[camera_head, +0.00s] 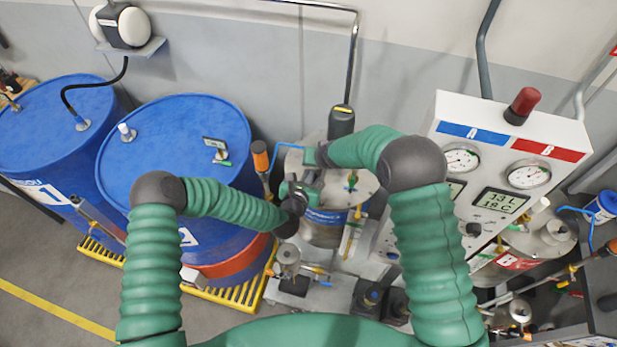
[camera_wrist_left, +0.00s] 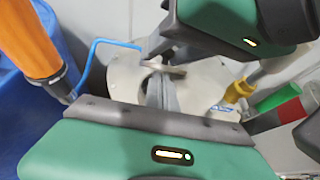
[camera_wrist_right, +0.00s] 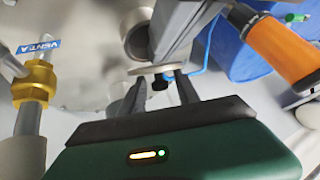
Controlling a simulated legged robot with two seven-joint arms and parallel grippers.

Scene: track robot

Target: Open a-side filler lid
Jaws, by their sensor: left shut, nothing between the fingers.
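The A-side tank (camera_head: 365,184) is a metal drum with a pale round top, in the middle of the head view. My left gripper (camera_head: 291,198) is at its left edge; its fingers look together and empty in the left wrist view (camera_wrist_left: 163,80). My right gripper reaches in over the tank from behind and is mostly hidden in the head view. In the right wrist view its fingers (camera_wrist_right: 157,84) are apart, close to a thin metal disc (camera_wrist_right: 152,70) with a black knob (camera_wrist_right: 160,83). This looks like the filler lid; whether they touch it is unclear. A short round neck (camera_wrist_right: 136,34) is beside it.
Two blue drums (camera_head: 175,140) stand left. An orange-handled tool (camera_head: 261,156) and blue hose (camera_wrist_left: 90,62) are close to my left gripper. A brass fitting (camera_wrist_right: 36,85) by the vent is near my right one. The gauge panel (camera_head: 497,170) stands right.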

